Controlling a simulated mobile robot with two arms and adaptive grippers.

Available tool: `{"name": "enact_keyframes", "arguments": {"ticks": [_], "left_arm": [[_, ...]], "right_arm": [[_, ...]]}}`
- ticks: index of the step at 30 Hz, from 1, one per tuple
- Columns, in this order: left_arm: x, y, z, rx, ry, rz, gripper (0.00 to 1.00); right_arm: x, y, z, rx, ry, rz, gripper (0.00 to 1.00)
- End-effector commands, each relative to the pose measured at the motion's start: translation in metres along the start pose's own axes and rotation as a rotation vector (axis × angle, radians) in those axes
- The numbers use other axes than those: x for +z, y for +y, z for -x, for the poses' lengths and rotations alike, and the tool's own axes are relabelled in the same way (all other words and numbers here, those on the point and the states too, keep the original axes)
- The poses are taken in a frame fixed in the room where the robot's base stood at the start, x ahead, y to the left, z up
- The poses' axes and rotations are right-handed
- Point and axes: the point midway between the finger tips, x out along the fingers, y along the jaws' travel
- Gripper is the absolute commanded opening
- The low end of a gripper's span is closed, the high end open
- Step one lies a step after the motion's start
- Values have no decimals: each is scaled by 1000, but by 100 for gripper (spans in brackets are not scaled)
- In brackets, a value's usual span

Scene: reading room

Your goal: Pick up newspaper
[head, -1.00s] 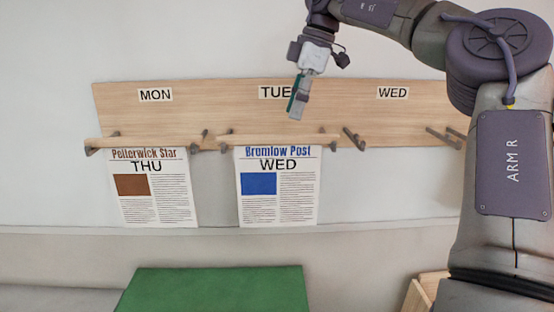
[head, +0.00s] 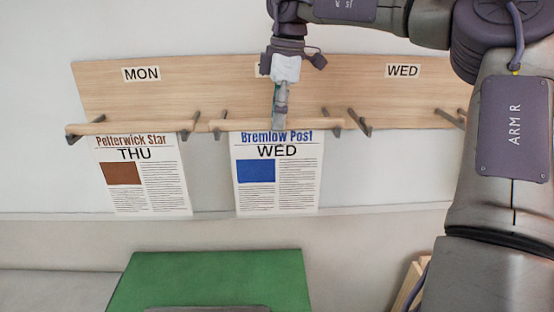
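Two newspapers hang from wooden rods on a wall rack. The Pelterwick Star (head: 143,185), marked THU with a brown picture, hangs at the left below the MON label. The Bremlow Post (head: 277,185), marked WED with a blue picture, hangs in the middle from its rod (head: 232,125). My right gripper (head: 279,122) points down at this rod, just above the paper's title. It overlaps the rod in the picture; I cannot tell whether it touches or grips it, because its fingers show edge-on. My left gripper is out of view.
The wooden rack board (head: 200,85) carries MON (head: 141,74) and WED (head: 403,71) labels; my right gripper covers most of the middle label. The pegs (head: 360,122) at the right are empty. A green surface (head: 210,278) lies below, with a wooden box (head: 410,287) at lower right.

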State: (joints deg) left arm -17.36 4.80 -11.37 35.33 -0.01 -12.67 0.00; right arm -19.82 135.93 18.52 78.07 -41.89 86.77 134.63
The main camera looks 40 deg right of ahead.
Motion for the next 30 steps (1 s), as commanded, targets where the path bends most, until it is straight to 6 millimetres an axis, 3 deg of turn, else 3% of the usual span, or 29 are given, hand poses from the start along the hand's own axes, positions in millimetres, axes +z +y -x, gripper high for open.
{"name": "enact_keyframes", "arguments": {"ticks": [4,9,17,24,30], "left_arm": [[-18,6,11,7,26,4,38],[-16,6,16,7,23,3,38],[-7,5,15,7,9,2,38],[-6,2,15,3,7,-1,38],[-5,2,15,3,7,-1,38]], "right_arm": [[0,-1,-23,-7,0,2,38],[0,-1,-42,-3,1,1,38],[0,0,-46,0,1,1,38],[0,0,-45,-1,1,1,0],[0,0,-45,0,2,1,0]]}}
